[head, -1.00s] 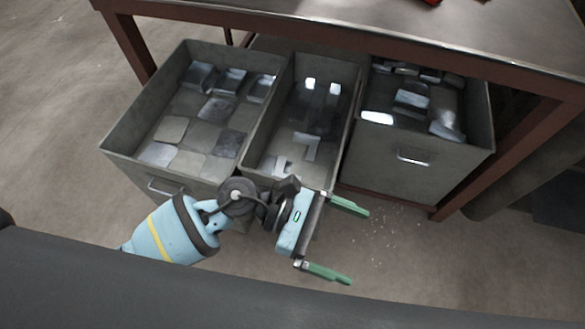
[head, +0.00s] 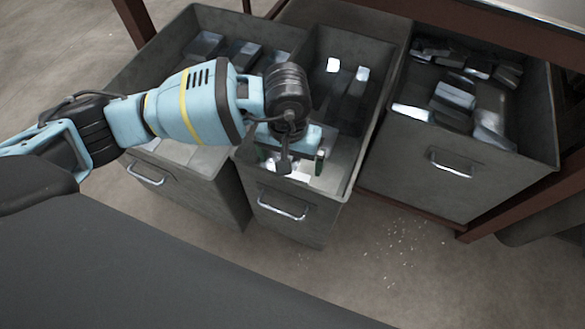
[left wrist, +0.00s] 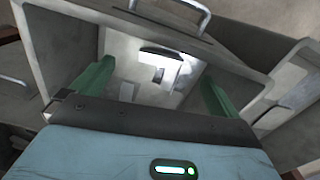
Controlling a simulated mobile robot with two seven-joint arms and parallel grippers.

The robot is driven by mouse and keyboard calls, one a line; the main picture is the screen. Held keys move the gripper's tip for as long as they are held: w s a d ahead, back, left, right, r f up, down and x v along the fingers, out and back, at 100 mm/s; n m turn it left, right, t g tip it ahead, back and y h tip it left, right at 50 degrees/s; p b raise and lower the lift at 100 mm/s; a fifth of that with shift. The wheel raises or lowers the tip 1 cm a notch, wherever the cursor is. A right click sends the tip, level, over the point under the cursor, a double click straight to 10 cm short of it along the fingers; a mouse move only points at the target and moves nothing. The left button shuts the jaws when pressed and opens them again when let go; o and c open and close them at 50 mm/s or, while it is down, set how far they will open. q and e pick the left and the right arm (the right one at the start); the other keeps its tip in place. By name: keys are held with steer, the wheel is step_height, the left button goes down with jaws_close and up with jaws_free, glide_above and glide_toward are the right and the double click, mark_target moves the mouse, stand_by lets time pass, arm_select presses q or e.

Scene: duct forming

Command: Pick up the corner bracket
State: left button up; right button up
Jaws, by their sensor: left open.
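My left gripper (head: 290,160) is open, reaching down into the front part of the middle drawer (head: 345,180). Its two green fingers stand apart in the left wrist view (left wrist: 152,95), with nothing held between them. A bright metal piece (left wrist: 166,66), which looks like a corner bracket, lies on the drawer floor beyond the fingertips in that view. Smaller dark patches beside it are too small to identify. In the head view, a pale piece (head: 300,177) shows just in front of the gripper; the wrist hides much of the drawer floor. My right gripper is out of view.
The left drawer (head: 215,190) holds flat sheets and bent metal pieces. The right drawer (head: 400,150) holds several metal parts. Longer metal pieces (head: 355,100) lie at the back of the middle drawer. Its walls stand close around my gripper.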

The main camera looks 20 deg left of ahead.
arm_select(q)
steer(key=shift+w+a+f+b, duration=0.15)
steer(key=shift+w+f+b, duration=0.05)
steer(key=shift+f, duration=0.3)
steer(key=shift+w+a+f+b, duration=0.1)
steer(key=shift+w+f+b, duration=0.1)
steer(key=shift+f, duration=0.25)
